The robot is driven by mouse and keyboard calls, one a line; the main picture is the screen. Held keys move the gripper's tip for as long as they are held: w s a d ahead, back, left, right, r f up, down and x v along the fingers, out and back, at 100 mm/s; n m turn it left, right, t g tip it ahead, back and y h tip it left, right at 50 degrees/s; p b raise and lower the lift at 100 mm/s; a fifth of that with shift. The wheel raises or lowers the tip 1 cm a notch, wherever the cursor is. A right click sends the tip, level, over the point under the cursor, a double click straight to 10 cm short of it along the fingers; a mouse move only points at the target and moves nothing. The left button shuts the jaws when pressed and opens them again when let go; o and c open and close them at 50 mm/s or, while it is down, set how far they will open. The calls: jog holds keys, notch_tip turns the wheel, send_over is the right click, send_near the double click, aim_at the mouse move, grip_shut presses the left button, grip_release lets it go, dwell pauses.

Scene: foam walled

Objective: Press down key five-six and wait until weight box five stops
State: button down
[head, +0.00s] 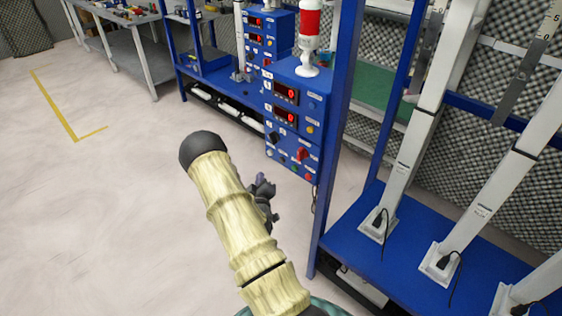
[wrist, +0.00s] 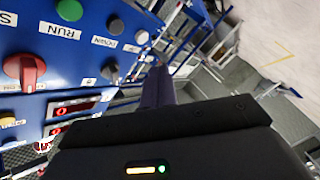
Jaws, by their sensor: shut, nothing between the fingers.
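A blue control panel (head: 293,130) with two red digit displays stands right of my gripper (head: 264,184) in the head view. Its lower face carries a red rotary switch (head: 302,154), a dark knob and small coloured buttons. In the wrist view the panel is close and tilted, with a green button (wrist: 69,10) by "RUN", a grey button (wrist: 115,26) by "DOWN", a white button (wrist: 142,37) and a black knob (wrist: 110,71). My gripper (wrist: 160,74) is shut and empty, its fingers apart from the panel. I cannot read which key is five-six or which part is weight box five.
A red and white signal lamp (head: 309,35) stands on the panel. Blue rack shelving (head: 385,232) with white upright columns and black plugs fills the right side. A second blue panel (head: 262,40) stands behind. The pale floor (head: 95,220) at left is clear.

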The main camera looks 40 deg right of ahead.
aim_at(282, 160)
jog(key=d, duration=0.7)
jog(key=shift+w+d, duration=0.25)
jog(key=shift+w, duration=0.05)
jog(key=shift+d, duration=0.1)
dwell(1.6)
jog(key=shift+d+b, duration=0.35)
jog(key=shift+b, duration=0.05)
